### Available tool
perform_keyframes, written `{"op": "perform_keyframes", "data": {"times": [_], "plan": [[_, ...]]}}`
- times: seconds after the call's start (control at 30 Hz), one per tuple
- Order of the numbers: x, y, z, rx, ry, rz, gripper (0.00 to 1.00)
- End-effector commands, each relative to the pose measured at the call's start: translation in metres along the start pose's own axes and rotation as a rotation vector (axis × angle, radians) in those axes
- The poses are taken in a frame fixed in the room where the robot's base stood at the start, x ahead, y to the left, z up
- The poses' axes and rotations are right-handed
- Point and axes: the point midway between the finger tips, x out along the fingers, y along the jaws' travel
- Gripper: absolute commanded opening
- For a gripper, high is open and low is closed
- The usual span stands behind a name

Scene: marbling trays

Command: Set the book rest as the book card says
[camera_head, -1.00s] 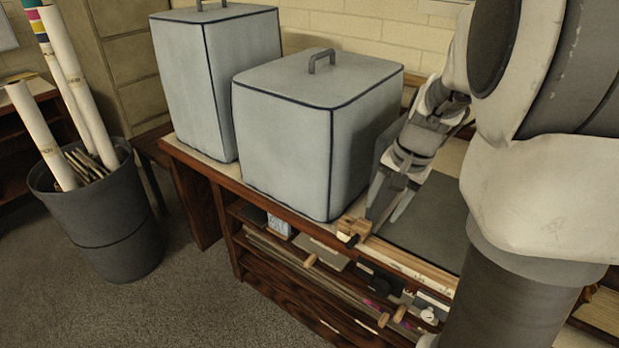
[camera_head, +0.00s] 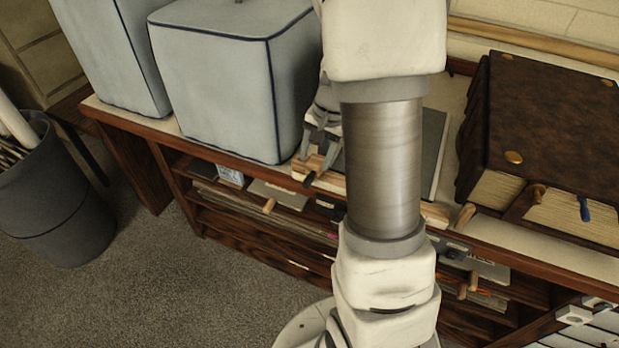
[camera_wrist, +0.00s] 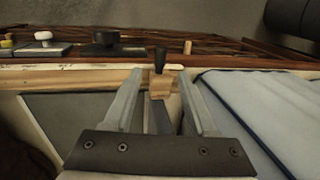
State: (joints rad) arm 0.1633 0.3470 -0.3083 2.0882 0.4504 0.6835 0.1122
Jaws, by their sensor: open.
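A thick dark brown book (camera_head: 555,115) with brass studs lies at the right of the bench in the head view. A wooden bar with a wooden peg (camera_head: 536,192) and a blue peg (camera_head: 584,208) shows at its front edge. I cannot tell whether this is the book rest, and no readable book card shows. My gripper (camera_head: 313,166) is open, pointing down at the bench's front edge. In the wrist view, my gripper (camera_wrist: 160,75) has one finger on each side of a small wooden block (camera_wrist: 160,88) with a black knob (camera_wrist: 160,58). Contact is unclear.
Two pale blue covered boxes (camera_head: 225,85) stand left of my gripper, one very close to it. A flat dark panel (camera_head: 432,150) lies behind my arm. Shelves with wooden handles (camera_head: 268,205) and flat goods are below. A bin (camera_head: 50,205) stands on the floor at left.

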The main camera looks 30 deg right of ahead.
Motion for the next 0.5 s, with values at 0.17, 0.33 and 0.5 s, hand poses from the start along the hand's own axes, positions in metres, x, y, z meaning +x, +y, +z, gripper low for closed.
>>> {"op": "perform_keyframes", "data": {"times": [0.17,0.33,0.5], "plan": [[0.041,0.001,0.001,0.001,-0.003,0.003,0.57],[0.066,0.0,0.001,0.001,-0.002,0.001,0.57],[0.077,0.0,0.0,0.0,0.0,0.0,0.57]]}}
